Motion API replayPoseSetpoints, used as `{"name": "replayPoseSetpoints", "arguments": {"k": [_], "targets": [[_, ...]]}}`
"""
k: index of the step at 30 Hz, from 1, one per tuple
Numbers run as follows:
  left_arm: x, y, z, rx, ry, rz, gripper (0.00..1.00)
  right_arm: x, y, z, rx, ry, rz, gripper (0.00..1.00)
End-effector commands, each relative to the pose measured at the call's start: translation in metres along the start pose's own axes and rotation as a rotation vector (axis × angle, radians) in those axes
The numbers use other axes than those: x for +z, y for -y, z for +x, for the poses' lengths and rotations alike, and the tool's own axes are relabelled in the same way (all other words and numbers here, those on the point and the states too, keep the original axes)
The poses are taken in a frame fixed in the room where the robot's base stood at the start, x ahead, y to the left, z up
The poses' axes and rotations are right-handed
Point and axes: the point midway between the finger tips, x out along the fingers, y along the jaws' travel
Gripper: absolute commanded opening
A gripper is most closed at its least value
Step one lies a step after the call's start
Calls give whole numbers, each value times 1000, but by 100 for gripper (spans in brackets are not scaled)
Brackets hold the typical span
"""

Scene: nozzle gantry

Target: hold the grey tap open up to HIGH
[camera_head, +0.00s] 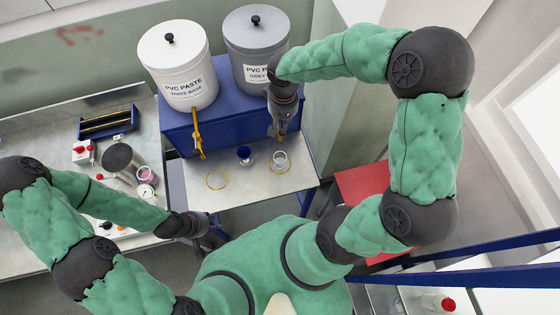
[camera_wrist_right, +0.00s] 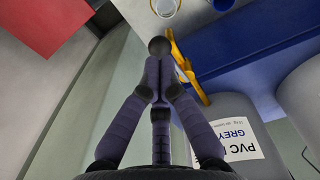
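The grey-base drum (camera_head: 257,50) stands on a blue stand, with its yellow tap below. In the wrist view the yellow tap (camera_wrist_right: 192,75) shows just right of my right gripper (camera_wrist_right: 160,50). The gripper's fingers come together at their dark tips, beside or against the tap; I cannot tell whether they touch it. In the head view my right gripper (camera_head: 278,132) covers most of this tap. A pale jar (camera_head: 280,158) sits below it. My left gripper (camera_head: 205,230) hangs low at the bench's edge, its fingers too small to read.
The white-base drum (camera_head: 178,70) has its own yellow tap (camera_head: 198,130). A side bench (camera_head: 40,225) holds several items at left. A red panel (camera_head: 365,185) is at right.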

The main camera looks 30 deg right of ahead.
Motion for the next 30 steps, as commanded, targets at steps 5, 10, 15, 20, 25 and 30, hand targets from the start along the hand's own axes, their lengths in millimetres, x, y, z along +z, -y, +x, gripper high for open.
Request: {"name": "replayPoseSetpoints", "arguments": {"k": [5, 10, 15, 20, 25, 30], "targets": [[0, 3, 8, 0, 0, 0, 40, 0, 0, 10, 0, 1, 0, 0], [0, 5, 14, 0, 0, 0, 40, 0, 0, 17, 0, 1, 0, 0], [-1, 7, 20, 0, 0, 0, 40, 0, 0, 24, 0, 1, 0, 0], [-1, 9, 25, 0, 0, 0, 40, 0, 0, 31, 0, 1, 0, 0], [-1, 11, 31, 0, 0, 0, 40, 0, 0, 39, 0, 1, 0, 0], [-1, 12, 34, 0, 0, 0, 40, 0, 0, 42, 0, 1, 0, 0]]}}
